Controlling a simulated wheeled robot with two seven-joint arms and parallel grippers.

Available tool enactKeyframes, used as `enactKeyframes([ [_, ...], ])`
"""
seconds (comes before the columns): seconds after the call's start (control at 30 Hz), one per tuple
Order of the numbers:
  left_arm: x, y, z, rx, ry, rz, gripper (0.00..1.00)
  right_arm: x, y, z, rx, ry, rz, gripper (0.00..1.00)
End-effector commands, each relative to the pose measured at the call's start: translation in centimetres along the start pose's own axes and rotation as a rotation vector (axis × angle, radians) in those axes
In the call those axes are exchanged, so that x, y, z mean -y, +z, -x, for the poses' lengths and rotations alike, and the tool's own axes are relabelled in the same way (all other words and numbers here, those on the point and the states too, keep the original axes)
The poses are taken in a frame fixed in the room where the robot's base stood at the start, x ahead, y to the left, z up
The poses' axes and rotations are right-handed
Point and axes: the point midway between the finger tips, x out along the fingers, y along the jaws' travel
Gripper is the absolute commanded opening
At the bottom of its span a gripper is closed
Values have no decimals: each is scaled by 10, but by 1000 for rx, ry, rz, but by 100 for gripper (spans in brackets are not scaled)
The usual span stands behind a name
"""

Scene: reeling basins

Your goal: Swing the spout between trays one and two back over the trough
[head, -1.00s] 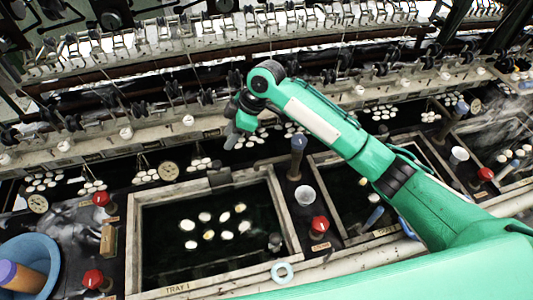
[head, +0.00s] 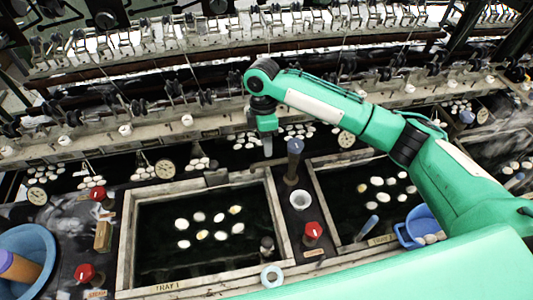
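Tray one (head: 128,225) is a wood-framed dark basin with several white cocoons. Tray two (head: 322,200) is to its right, partly behind my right arm. On the divider between them stands a post with a blue-grey top (head: 294,146), which looks like the spout or its handle; its exact direction is hard to tell. My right gripper (head: 267,147) hangs pointing down just left of and behind this top, apart from it in the picture. Its fingers show edge-on, so their opening is unclear. The dark strip behind the trays (head: 222,160) may be the trough. My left gripper is out of view.
A red knob (head: 313,230) and a white cup (head: 289,196) sit on the divider. A round dial (head: 165,169) and groups of cocoons lie behind the trays. Reeling machinery spans the back.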

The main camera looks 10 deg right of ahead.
Motion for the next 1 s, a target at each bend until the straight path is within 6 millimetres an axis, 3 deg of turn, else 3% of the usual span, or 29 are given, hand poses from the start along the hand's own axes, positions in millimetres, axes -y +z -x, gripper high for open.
enactKeyframes([
  [0.3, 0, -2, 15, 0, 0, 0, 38, 0, 0, -49, 0, -1, -1, 38],
  [0.7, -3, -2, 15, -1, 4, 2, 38, 0, 0, -59, -1, 1, 0, 38],
  [0.73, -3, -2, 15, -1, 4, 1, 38, 0, 0, -59, -1, 1, 0, 36],
  [0.9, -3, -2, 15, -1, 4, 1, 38, 0, 0, -59, -1, 1, 0, 3],
  [1.0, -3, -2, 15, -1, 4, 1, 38, 0, 0, -59, -1, 1, 0, 0],
])
